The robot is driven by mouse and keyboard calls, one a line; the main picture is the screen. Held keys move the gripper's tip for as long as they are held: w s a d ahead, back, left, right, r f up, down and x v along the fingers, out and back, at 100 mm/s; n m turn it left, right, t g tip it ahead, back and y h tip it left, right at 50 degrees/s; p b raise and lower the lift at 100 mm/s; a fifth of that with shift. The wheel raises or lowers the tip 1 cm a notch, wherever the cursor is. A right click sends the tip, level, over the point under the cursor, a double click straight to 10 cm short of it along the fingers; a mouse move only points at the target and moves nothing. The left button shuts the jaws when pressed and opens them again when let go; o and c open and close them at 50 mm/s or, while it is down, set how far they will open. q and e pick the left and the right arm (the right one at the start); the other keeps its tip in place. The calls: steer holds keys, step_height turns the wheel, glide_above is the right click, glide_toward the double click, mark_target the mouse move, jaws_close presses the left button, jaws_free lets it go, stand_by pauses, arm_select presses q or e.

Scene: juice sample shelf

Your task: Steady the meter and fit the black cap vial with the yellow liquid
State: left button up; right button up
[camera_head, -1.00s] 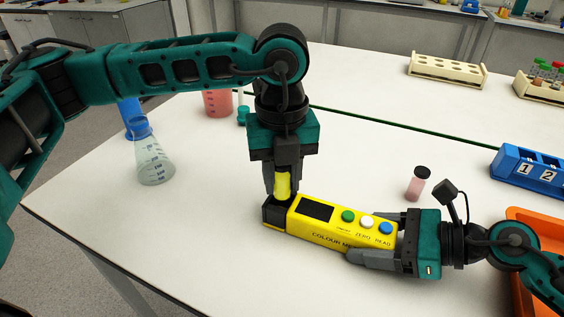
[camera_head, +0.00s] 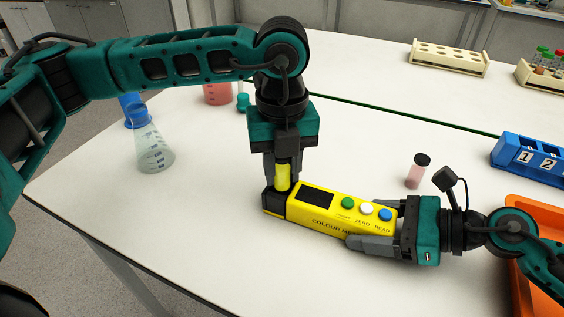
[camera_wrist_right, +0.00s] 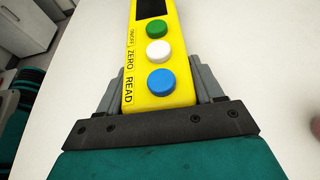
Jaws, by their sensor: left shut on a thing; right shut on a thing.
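The yellow colour meter (camera_head: 322,219) lies on the white table, with a dark screen and green, white and blue buttons. My right gripper (camera_head: 372,225) is shut on its button end; the right wrist view shows the fingers on both sides of the meter (camera_wrist_right: 144,92). My left gripper (camera_head: 283,178) points down over the meter's black far-left end (camera_head: 273,202). It is shut on the vial with yellow liquid (camera_head: 283,178), upright between its fingers. The vial's lower end is at the black end; its depth there is hidden. The fingers hide its cap.
A vial with pink liquid and a black cap (camera_head: 418,171) stands behind my right gripper. A glass flask (camera_head: 152,148) and red beaker (camera_head: 216,93) stand left. An orange tray (camera_head: 524,285), blue numbered rack (camera_head: 530,158) and cream racks (camera_head: 449,58) are right. The front table is clear.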

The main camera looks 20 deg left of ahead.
arm_select(q)
steer(key=shift+f, duration=0.8)
steer(key=shift+r, duration=0.1)
steer(key=shift+r, duration=1)
steer(key=shift+f, duration=1.1)
steer(key=shift+r, duration=0.1)
steer(key=shift+r, duration=1)
steer(key=shift+f, duration=1.1)
stand_by(0.4)
